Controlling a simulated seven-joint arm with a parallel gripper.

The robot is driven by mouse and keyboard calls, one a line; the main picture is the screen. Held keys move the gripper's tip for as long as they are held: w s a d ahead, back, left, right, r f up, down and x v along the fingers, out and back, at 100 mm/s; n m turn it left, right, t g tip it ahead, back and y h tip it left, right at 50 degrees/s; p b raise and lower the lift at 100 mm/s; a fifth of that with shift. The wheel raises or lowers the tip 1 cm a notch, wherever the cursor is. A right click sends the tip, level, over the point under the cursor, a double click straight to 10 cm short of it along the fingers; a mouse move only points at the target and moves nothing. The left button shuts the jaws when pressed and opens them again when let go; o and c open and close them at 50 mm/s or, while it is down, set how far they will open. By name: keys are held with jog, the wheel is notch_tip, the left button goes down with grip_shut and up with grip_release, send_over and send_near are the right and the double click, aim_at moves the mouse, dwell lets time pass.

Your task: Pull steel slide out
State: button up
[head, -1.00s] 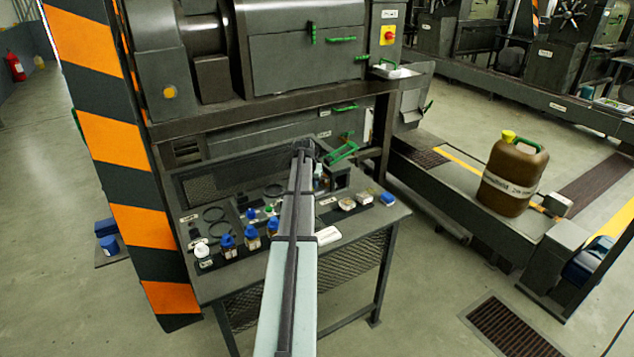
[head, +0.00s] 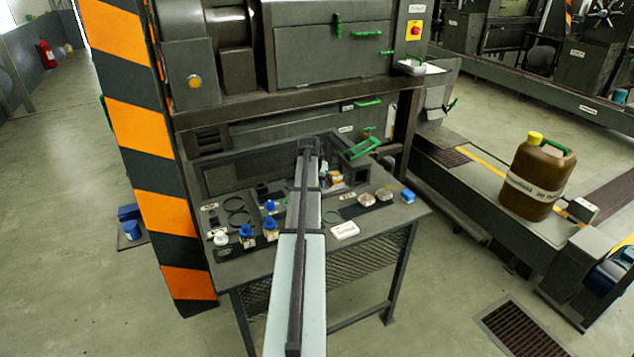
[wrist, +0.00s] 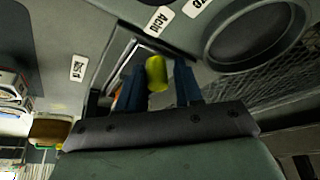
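My gripper (wrist: 157,90) points at the bench; in the head view my own arm hides its fingertips. In the wrist view its two dark blue fingers stand apart, with a small yellow-green piece (wrist: 156,73) showing between them. I cannot tell whether they touch it. A framed dark opening shows just behind, beside a label reading "Acid" (wrist: 158,20). I cannot tell for sure which part is the steel slide.
A striped post (head: 140,120) stands at left. A brown canister (head: 533,180) sits on the right platform. The central floor is clear.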

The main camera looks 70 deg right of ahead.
jog(key=v, duration=1.3)
jog(key=shift+a+r, duration=0.2)
jog(key=shift+r, duration=0.1)
